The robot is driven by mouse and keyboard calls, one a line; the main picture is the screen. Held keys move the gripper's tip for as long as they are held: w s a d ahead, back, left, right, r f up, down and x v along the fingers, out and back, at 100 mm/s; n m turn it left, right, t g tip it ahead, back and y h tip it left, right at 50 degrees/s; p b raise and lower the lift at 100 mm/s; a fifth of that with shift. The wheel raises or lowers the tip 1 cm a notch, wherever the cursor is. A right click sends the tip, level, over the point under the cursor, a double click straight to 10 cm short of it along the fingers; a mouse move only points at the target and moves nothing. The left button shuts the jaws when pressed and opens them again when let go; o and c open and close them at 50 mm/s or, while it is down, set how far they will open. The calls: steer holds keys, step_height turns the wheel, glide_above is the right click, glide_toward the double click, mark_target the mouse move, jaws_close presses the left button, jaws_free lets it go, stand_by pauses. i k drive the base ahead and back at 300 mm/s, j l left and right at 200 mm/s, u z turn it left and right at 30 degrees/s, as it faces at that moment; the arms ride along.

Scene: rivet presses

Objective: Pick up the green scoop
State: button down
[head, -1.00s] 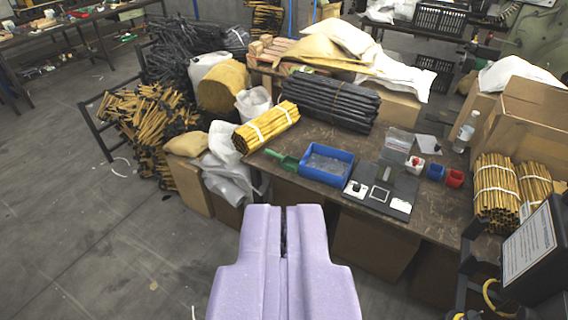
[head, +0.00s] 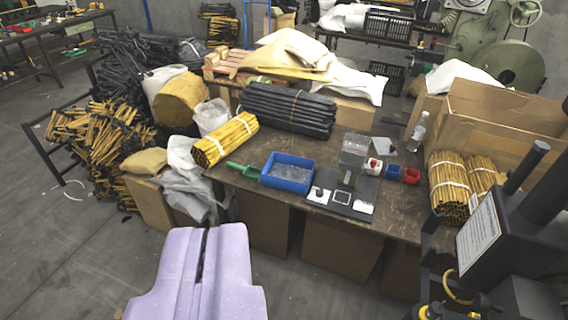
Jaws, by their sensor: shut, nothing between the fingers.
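The green scoop (head: 243,170) lies on the brown workbench (head: 262,207), near its front left corner. My gripper (head: 208,228) is the pale purple pair of fingers at the bottom of the view. It is shut and empty, with only a thin dark seam between the fingers. In the picture it is below and slightly left of the scoop, apart from it and in front of the bench.
A black board with small parts (head: 341,199) sits right of the tray. Clear plastic bags and a sack (head: 190,187) crowd the bench's left end. A black press (head: 515,235) stands at the right. Grey floor (head: 75,250) is open at the left.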

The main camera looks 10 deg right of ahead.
mark_target(253, 174)
steer(key=i+u, duration=0.15)
steer(key=i, duration=0.5)
steer(key=i+u, duration=0.1)
steer(key=i, duration=0.5)
steer(key=i+u, duration=0.15)
steer(key=i, duration=0.5)
steer(key=i+l+u, duration=0.1)
steer(key=i, duration=0.5)
steer(key=i+l+u, duration=0.15)
steer(key=i, duration=0.5)
steer(key=l, duration=0.05)
